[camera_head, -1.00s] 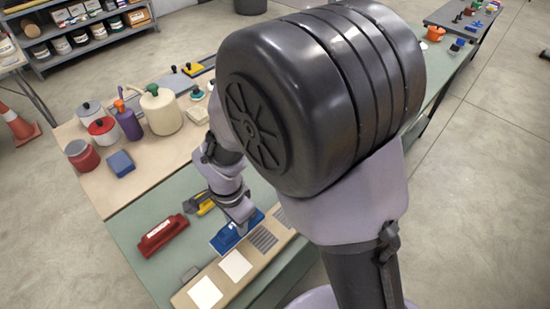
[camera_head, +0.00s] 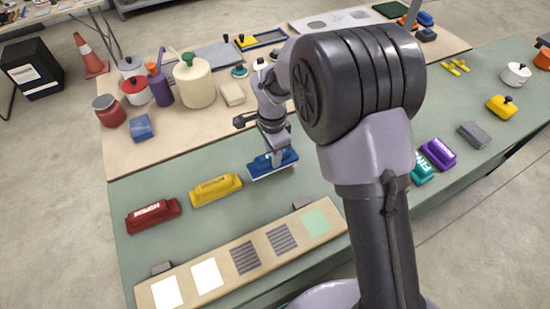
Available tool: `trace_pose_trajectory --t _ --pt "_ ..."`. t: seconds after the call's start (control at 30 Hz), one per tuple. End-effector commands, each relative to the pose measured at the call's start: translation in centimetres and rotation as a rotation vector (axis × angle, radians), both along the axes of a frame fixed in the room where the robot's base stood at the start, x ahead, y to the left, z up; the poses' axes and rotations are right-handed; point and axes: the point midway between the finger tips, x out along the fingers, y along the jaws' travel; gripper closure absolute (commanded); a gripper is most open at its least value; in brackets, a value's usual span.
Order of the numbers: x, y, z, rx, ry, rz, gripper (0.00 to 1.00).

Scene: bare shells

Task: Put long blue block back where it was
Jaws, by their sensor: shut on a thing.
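The long blue block (camera_head: 268,168) is under my gripper (camera_head: 279,155), on or just above the green part of the bench (camera_head: 175,248). My gripper points down and is shut on the block's upper part. The fingertips are small and partly hidden by the wrist. The block lies to the right of a yellow block (camera_head: 216,189), in line with it and a red block (camera_head: 152,215), with a small gap to the yellow one. I cannot tell whether its underside touches the bench.
A tan board (camera_head: 208,256) with white, striped and green patches lies in front. Behind stand a cream jug (camera_head: 194,82), a purple bottle (camera_head: 159,89), red pots and a small blue box (camera_head: 141,127). Teal (camera_head: 422,168) and purple (camera_head: 439,153) blocks lie right of my arm.

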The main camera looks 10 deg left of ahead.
Motion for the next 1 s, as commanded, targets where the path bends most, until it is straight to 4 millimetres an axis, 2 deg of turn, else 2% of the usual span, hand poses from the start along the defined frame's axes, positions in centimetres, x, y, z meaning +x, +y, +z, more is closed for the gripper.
trace_pose_trajectory --t 0.13,0.3,0.63,0.67,0.77,1.0 --pt "1.7 0.0 -0.2 0.0 -0.001 0.0 1.0" --pt "1.6 0.0 -3.8 -0.001 0.002 0.0 1.0" --pt "1.6 0.0 -4.0 0.0 0.0 0.0 1.0" --pt "1.6 0.0 -4.0 0.0 0.0 0.0 0.69" --pt "1.6 0.0 -3.9 0.0 0.0 0.0 0.5" --pt "1.6 0.0 -3.9 0.0 0.0 0.0 0.49"
